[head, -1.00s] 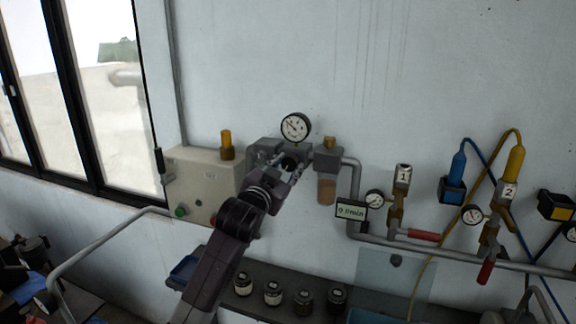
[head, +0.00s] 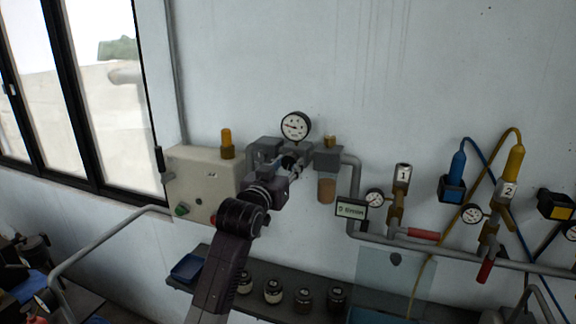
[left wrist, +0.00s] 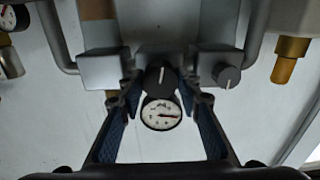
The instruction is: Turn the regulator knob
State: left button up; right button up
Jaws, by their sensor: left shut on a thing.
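The dark regulator knob (left wrist: 160,78) with a pale pointer line is in the middle of the left wrist view, beside the round pressure gauge (left wrist: 161,113). My left gripper (left wrist: 161,84) is shut on this knob, one finger on each side. In the head view the left gripper (head: 289,165) is at the regulator, just below the gauge (head: 295,126); the knob is mostly hidden by the fingers there. A second grey knob (left wrist: 226,75) sits to the right in the wrist view, outside the fingers. My right gripper is not in view.
A beige box (head: 200,180) with a green button is left of the regulator. A filter bowl (head: 327,190), a small flow display (head: 351,209) and pipes with valves are to the right. A shelf (head: 320,283) with several jars lies below. The wall above is clear.

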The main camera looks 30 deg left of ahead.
pick_arm(q)
jog(key=shift+f, duration=0.35)
jog(key=o, duration=1.1)
jog(key=shift+r, duration=0.1)
jog(key=shift+o, duration=0.3)
jog(key=shift+r, duration=0.1)
jog(key=v, duration=1.2)
